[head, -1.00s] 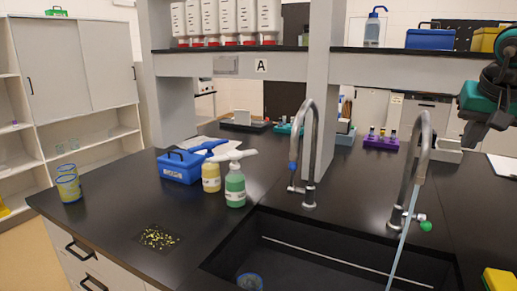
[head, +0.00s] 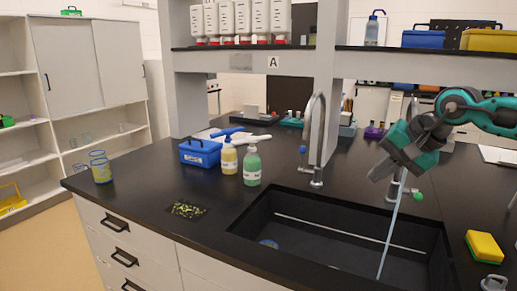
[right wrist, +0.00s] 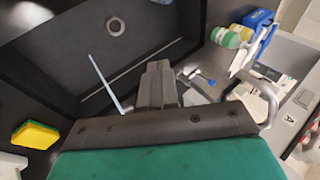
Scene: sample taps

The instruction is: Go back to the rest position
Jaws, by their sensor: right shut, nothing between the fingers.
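My right gripper (head: 380,172) comes in from the right, in front of the right tap (head: 394,190), and hides the tap's upper part. Its fingers point down and left, shut and empty. In the right wrist view the shut fingers (right wrist: 158,88) are over the sink area. A thin pale blue stream (head: 389,240) runs from the right tap into the black sink (head: 290,222); it also shows in the right wrist view (right wrist: 105,83). The right tap has a green knob (head: 418,196). The left tap (head: 318,140) stands behind the sink with no stream visible. My left gripper is out of view.
A green-labelled bottle (head: 252,168), a yellowish bottle (head: 228,158) and a blue box (head: 200,153) stand left of the sink. A yellow-green sponge (head: 484,247) lies to its right. A shelf (head: 290,61) spans above.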

